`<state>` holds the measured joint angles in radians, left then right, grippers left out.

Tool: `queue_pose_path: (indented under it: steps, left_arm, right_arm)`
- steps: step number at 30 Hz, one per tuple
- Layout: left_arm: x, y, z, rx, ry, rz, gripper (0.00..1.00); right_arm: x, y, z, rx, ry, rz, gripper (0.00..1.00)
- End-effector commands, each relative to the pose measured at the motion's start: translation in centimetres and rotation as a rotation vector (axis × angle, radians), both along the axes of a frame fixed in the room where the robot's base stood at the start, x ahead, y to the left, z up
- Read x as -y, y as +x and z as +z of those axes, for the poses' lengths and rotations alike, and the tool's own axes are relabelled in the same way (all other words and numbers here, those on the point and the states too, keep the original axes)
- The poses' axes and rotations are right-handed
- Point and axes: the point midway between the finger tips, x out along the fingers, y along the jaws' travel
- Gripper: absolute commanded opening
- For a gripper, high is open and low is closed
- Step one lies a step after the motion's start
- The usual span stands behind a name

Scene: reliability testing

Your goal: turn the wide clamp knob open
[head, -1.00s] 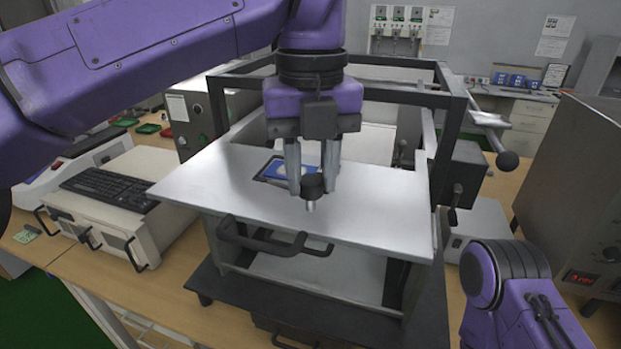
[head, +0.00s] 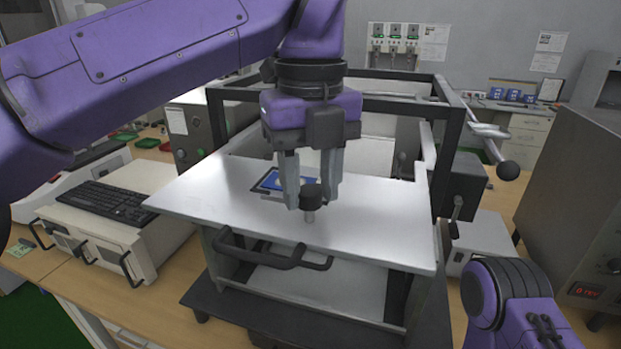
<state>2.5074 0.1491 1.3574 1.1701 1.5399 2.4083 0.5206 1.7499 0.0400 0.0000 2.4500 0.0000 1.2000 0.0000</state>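The clamp knob (head: 311,197) is a short black cylinder on a pale metal stem, standing upright near the middle of the light metal plate (head: 200,195). My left gripper (head: 311,196) reaches down over it from above. Its two grey fingers stand on either side of the knob, and their inner edges meet its sides in the picture, so it looks shut on it. The far side of the knob is hidden. A blue card-like piece (head: 270,180) lies on the plate behind the left finger. My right gripper is out of view; only a purple part of that arm shows at lower right.
A dark frame (head: 447,150) stands around the fixture. A keyboard (head: 103,200) on a beige case is at left. A grey cabinet (head: 575,190) stands at right.

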Motion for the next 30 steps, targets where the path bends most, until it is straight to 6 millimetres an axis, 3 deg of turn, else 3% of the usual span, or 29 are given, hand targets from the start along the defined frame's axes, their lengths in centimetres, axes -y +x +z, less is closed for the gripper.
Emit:
queue_pose_path:
  steps: [11,21,25,30]
  left_arm:
    - [0.0,0.0,0.6,0.004,-0.002,0.000,0.59]
    - [0.1,0.1,8.4,0.004,-0.001,0.002,0.59]
    - [0.1,0.1,10.2,0.002,0.000,0.001,0.59]
    - [0.0,0.1,10.6,0.001,-0.001,-0.001,0.59]
  right_arm:
    - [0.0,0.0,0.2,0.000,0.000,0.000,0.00]
    - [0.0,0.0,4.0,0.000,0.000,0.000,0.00]
    - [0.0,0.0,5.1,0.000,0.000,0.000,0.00]
    - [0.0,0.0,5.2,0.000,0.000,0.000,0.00]
